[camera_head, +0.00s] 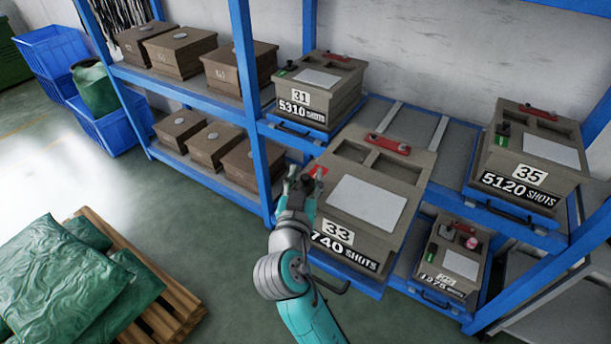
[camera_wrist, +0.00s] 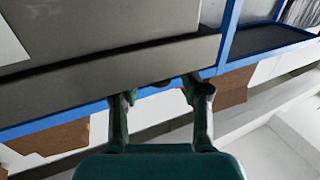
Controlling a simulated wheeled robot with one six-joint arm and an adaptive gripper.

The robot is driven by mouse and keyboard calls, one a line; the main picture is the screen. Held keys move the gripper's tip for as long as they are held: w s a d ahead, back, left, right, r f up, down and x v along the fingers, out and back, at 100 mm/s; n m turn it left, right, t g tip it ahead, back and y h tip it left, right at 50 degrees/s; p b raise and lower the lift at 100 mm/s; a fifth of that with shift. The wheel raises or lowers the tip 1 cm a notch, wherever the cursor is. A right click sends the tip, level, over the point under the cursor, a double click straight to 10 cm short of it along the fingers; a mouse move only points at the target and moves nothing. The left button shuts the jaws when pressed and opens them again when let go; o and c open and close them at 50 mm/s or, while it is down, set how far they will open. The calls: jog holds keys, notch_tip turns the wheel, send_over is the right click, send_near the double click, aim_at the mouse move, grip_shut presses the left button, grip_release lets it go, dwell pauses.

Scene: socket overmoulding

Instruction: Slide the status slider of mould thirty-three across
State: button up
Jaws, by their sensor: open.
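Mould thirty-three (camera_head: 412,177) is a grey-brown box on a pulled-out blue shelf tray, with a "33" label, a shot count partly covered by my arm, and a pale plate on top. Its status slider (camera_head: 319,172) shows as a small red patch at the upper left edge, partly hidden by my gripper. My gripper (camera_head: 302,176) is open beside that patch; I cannot tell whether it touches. In the wrist view, my gripper (camera_wrist: 160,88) has its fingers apart at the mould's edge (camera_wrist: 110,72). A small dark knob and a bit of red show between them.
Mould 31 (camera_head: 342,88) stands behind on the left, mould 35 (camera_head: 562,130) on the right, and another mould (camera_head: 467,238) lower right. Blue rack posts (camera_head: 246,70) stand close. A pallet with green sacks (camera_head: 50,265) is at lower left.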

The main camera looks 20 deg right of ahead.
aim_at(312, 179)
jog(key=shift+w+d, duration=0.1)
jog(key=shift+w, duration=0.1)
grip_shut()
jog(key=shift+w+d, duration=0.8)
jog(key=shift+d, duration=0.35)
grip_release()
jog(key=shift+a, duration=0.1)
